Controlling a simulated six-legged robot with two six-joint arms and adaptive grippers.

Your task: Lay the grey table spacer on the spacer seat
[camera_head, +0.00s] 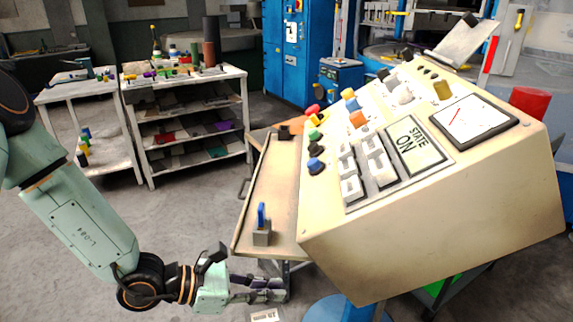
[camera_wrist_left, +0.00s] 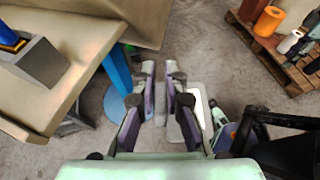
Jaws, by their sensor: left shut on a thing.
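My left gripper (camera_head: 285,289) is low beside the console's front ledge, out over the floor. It also shows in the left wrist view (camera_wrist_left: 161,82), with its two fingers close together. It is shut on a narrow pale grey piece (camera_wrist_left: 160,108), mostly hidden between the fingers; I take it for the spacer but its shape is unclear. A grey block (camera_head: 262,234) with a blue upright piece stands on the ledge, up and left of the gripper; it also shows in the wrist view (camera_wrist_left: 40,62). I cannot make out the spacer seat for certain. My right gripper is not in view.
The sloped console (camera_head: 430,210) with buttons and a STATE ON sign fills the right. Its beige ledge (camera_head: 270,190) has a raised rim near my gripper. A white shelf table (camera_head: 190,90) stands behind left. A pallet (camera_wrist_left: 280,62) with coloured rolls lies at the wrist view's upper right.

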